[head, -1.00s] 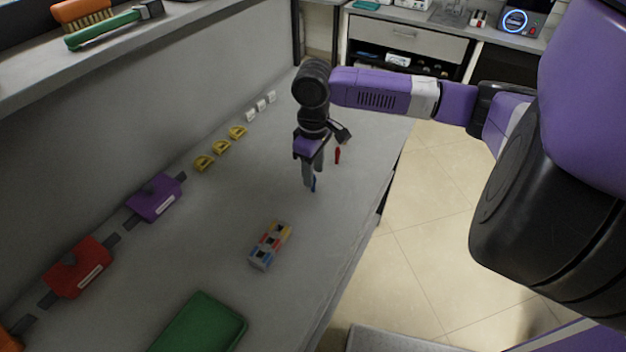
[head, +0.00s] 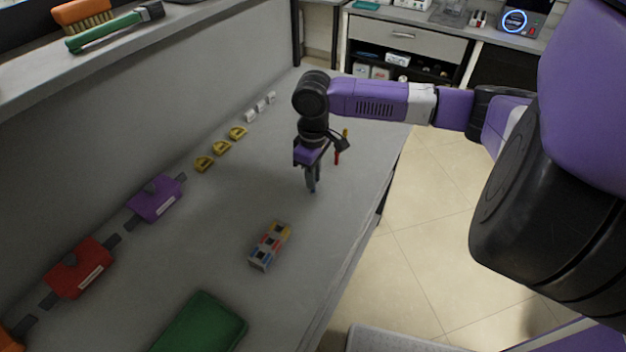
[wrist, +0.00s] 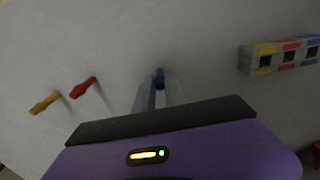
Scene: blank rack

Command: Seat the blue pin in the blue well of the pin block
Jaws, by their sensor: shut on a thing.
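The blue pin (wrist: 159,78) is between the fingertips of my gripper in the wrist view. My gripper (head: 312,187) is shut on it, low over or at the bench top; I cannot tell whether the pin touches the surface. In the head view the fingers hide the pin. The pin block (head: 270,246) lies on the bench, nearer the camera than my gripper and apart from it. It has red, yellow and blue markings around dark square wells, and it also shows at the right of the wrist view (wrist: 290,57).
A red pin (wrist: 84,87) and a yellow pin (wrist: 45,104) stand left of my gripper in the wrist view. A green tray (head: 233,318), purple block (head: 154,203) and red block (head: 76,277) are on the bench. The bench between gripper and pin block is clear.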

